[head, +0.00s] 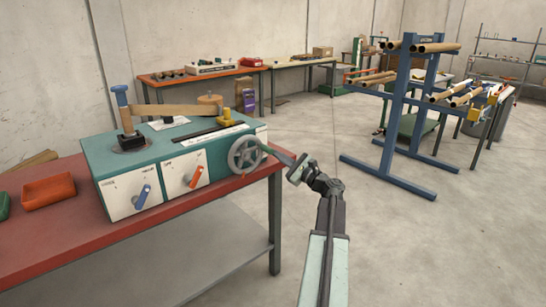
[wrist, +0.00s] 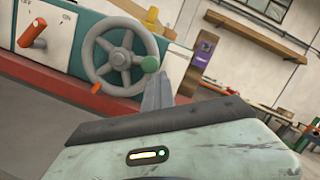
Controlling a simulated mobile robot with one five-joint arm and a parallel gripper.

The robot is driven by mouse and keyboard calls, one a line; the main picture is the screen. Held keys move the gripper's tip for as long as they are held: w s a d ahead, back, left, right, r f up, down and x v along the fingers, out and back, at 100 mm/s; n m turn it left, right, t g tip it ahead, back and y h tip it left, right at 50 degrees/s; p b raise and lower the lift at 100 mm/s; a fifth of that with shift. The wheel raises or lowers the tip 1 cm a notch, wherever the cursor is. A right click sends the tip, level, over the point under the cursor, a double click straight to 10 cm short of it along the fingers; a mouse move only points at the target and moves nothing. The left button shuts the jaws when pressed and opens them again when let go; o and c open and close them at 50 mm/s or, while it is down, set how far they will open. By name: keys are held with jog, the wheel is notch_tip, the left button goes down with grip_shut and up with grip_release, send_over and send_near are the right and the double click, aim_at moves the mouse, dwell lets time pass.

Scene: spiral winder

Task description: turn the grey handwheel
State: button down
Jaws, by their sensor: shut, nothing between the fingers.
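The grey handwheel (head: 245,153) is on the right end of the front of the teal and white machine (head: 170,165).
The machine stands on a red-topped bench (head: 40,235), with a red tray (head: 48,191) at left. Blue and orange switch levers (head: 142,196) are on its front. A blue rack (head: 395,110) with cardboard tubes stands at right. The floor between is clear.

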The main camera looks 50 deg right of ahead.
jog(key=s+d+f+b, duration=0.2)
jog(key=s+f+b, duration=0.2)
jog(key=s, duration=0.5)
jog(key=shift+s+d+b, duration=0.2)
jog(key=shift+s+b, duration=0.1)
jog(key=shift+b, duration=0.05)
